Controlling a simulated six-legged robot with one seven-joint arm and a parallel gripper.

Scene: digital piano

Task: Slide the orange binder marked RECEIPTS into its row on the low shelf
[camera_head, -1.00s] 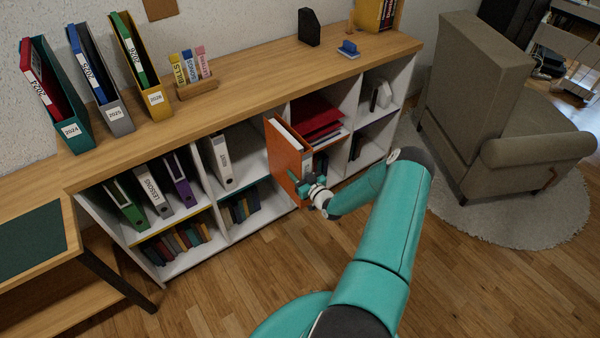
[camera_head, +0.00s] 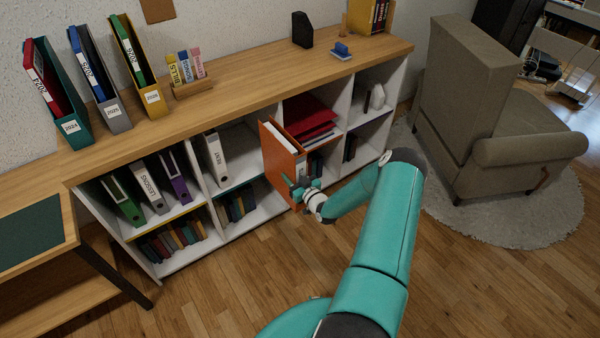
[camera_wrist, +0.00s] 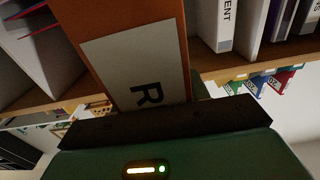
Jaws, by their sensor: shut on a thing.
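The orange binder (camera_head: 283,165) stands upright in front of the low shelf (camera_head: 232,100), by the divider between the white RENT binder's compartment and the one with red folders. My gripper (camera_head: 303,190) is shut on its lower spine edge. In the wrist view the orange binder (camera_wrist: 122,22) fills the middle, its white label showing a letter R turned sideways; the rest of the label is hidden by my gripper (camera_wrist: 165,125). The RENT binder (camera_head: 216,158) stands in the compartment to the left and also shows in the wrist view (camera_wrist: 226,25). Bare space lies between it and the orange binder.
Green, LESSONS and purple binders (camera_head: 148,188) stand in the left compartment. Red folders (camera_head: 308,118) lie in the compartment to the right. Books (camera_head: 238,205) fill part of the row below. A grey armchair (camera_head: 490,120) stands right of the shelf; the wooden floor in front is clear.

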